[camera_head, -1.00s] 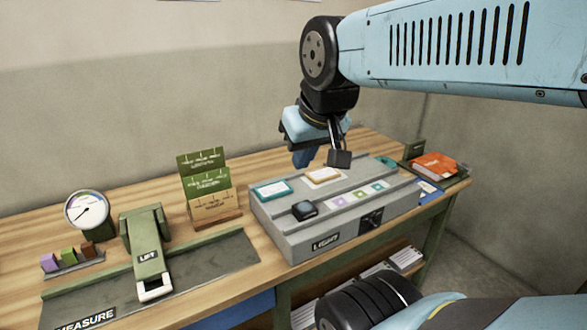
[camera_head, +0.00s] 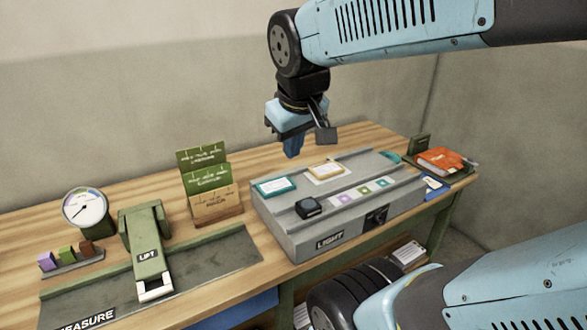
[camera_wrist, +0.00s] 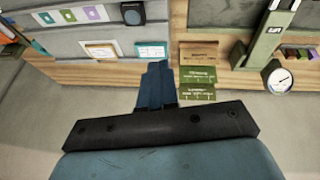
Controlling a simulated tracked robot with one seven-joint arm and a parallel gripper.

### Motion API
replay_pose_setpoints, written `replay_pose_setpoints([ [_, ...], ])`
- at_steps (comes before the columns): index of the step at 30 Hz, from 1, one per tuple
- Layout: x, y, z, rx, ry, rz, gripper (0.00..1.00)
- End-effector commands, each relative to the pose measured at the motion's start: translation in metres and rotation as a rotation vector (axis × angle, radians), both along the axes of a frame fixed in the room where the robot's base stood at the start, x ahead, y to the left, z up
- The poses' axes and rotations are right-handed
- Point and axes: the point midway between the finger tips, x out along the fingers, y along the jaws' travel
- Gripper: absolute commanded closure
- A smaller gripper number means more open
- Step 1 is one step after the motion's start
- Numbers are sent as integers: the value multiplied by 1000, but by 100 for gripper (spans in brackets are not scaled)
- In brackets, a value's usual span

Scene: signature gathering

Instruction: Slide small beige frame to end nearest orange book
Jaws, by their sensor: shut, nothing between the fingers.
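The small beige frame (camera_head: 326,171) lies on top of the grey LIGHT box, in its back channel, to the right of a teal frame (camera_head: 273,186). It also shows in the wrist view (camera_wrist: 100,50), beside the teal frame (camera_wrist: 151,50). The orange book (camera_head: 440,160) lies on a dark tray at the right end of the table. My gripper (camera_head: 292,152) is shut and empty, raised above and behind the box, to the left of the beige frame. Its closed fingers show in the wrist view (camera_wrist: 157,72), apart from both frames.
The grey box (camera_head: 300,242) has a black slider block (camera_head: 309,207) and a row of coloured tiles (camera_head: 361,191). A green card stand (camera_head: 210,187), a dial gauge (camera_head: 85,208) and a LIFT lever (camera_head: 148,258) stand to the left. Bare wood lies behind the box.

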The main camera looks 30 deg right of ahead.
Motion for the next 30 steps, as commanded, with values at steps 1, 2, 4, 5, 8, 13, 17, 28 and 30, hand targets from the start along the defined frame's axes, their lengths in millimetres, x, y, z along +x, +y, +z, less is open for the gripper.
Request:
replay_pose_setpoints([
  [1,9,-3,-5,-45,39,34,100],
  [2,15,-6,-8,-74,62,58,100],
  [4,27,-12,-14,-140,115,115,100],
  [5,32,-14,-17,-167,137,142,100],
  [8,50,-22,-27,-256,214,229,100],
  [13,81,-34,-45,-396,346,387,100],
  [17,105,-43,-61,-493,450,516,100],
  [28,178,-60,-120,-723,732,910,100],
  [30,190,-61,-133,-758,781,984,100],
])
